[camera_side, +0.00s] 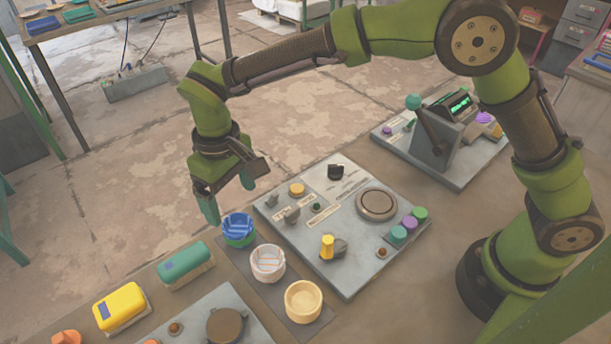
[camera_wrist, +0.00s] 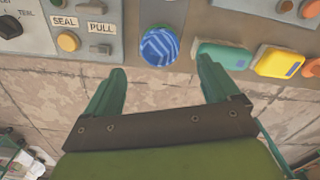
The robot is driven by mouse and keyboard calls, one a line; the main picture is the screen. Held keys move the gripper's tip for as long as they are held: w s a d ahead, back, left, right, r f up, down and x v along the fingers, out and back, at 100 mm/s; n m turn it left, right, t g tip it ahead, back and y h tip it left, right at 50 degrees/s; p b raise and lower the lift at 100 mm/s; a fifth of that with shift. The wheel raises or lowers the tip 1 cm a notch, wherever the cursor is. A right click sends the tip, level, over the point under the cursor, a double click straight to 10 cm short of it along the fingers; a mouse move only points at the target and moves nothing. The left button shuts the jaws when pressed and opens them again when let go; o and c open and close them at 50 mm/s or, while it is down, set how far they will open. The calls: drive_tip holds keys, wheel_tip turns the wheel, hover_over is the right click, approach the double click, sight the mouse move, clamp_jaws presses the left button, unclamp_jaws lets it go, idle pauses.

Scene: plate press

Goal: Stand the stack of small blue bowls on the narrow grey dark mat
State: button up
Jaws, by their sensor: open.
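The small blue bowls (camera_side: 238,224) show as a striped blue shape set in a green bowl or ring (camera_side: 240,240), at the far end of a narrow dark grey mat (camera_side: 285,292). How many blue bowls are stacked cannot be told.
A white bowl (camera_side: 268,263) and a cream-yellow bowl (camera_side: 303,301) stand in line on the mat. A control panel (camera_side: 345,265) with knobs lies to the right. Green (camera_side: 184,263) and yellow (camera_side: 121,306) boxes lie to the left. The bench edge runs close behind the blue bowls.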

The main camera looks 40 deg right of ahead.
drive_tip(key=s+d+r+m+t+y, duration=0.2)
drive_tip(key=s+d+r+m+t, duration=0.15)
drive_tip(key=d+r, duration=1.05)
drive_tip(key=s+d+f+m+t, duration=0.1)
drive_tip(key=s+d+m+t, duration=0.2)
drive_tip(key=s+d, duration=0.9)
drive_tip(key=shift+s+d+m+t, duration=0.4)
drive_tip(key=shift+s+m, duration=0.15)
drive_tip(key=shift+s, duration=0.15)
